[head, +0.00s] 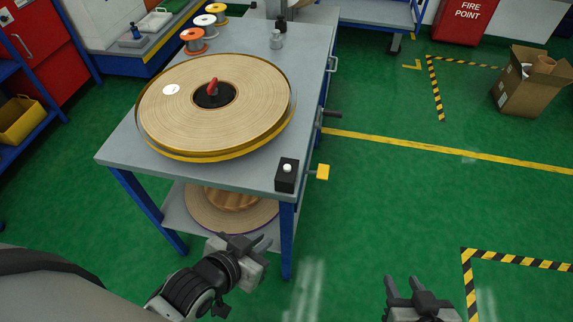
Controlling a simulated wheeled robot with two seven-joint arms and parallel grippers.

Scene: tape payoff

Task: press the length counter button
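A small black box (286,181) with a round white button (287,168) on top sits at the near right corner of the grey table (130,152). This looks like the length counter. My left gripper (245,240) is in front of the table, nearer to me and to the lower left of the box, apart from it. It looks open, with nothing between its fingers. My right gripper (404,285) is over the green floor to the right of the table, open and empty, far from the box.
A large tape reel (180,110) with a red-handled hub fills much of the tabletop. Another reel (225,215) lies on the shelf below. A yellow block (323,171) and a dark handle (332,114) stick out from the table's right side.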

